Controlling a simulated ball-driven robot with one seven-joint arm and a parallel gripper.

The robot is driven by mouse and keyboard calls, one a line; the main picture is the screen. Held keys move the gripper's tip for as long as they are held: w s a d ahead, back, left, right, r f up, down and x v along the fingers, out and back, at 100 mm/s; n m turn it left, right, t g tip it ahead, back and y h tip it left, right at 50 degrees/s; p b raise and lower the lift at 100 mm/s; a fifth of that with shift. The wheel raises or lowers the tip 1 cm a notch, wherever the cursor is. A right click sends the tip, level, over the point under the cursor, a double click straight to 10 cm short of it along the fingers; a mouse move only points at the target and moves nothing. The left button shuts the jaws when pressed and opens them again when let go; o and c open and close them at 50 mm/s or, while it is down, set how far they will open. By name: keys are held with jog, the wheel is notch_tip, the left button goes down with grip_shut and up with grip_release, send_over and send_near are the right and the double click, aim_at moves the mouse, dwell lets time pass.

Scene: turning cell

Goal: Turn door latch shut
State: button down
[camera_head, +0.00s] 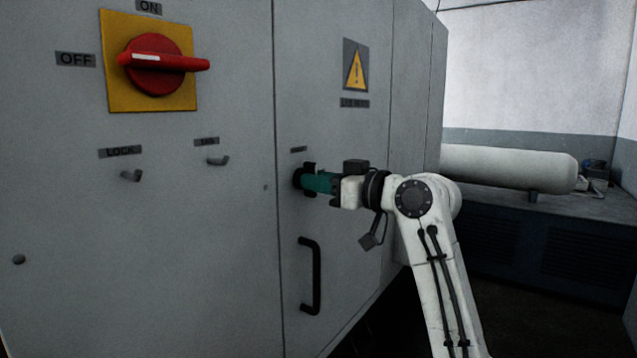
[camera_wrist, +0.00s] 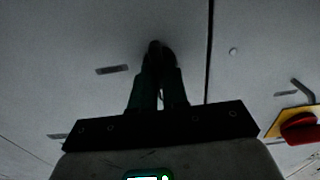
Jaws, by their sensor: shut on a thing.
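The door latch is a small dark piece on the grey cabinet door (camera_head: 345,235), just below a small label. In the wrist view the latch (camera_wrist: 154,46) shows only as a dark tip between the fingers. My gripper (camera_head: 307,180) reaches it from the right and is shut on it. The fingers also show close together in the wrist view (camera_wrist: 158,82). They hide most of the latch, so its turn angle cannot be told. The door lies flush with the panel beside it, with a thin seam between them.
A black door handle (camera_head: 311,276) sticks out below my gripper. Left of the seam are a red rotary switch (camera_head: 157,64) on a yellow plate and two small hooks (camera_head: 132,176) (camera_head: 218,161). A white tank (camera_head: 508,168) lies on a bench behind my arm.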

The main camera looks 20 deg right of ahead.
jog(key=c, duration=1.1)
grip_release()
jog(key=shift+w+a, duration=0.1)
jog(key=shift+c, duration=0.2)
jog(key=v, duration=1)
jog(key=shift+s+d+b, duration=0.25)
jog(key=shift+s+b, duration=0.05)
jog(key=shift+b, duration=0.1)
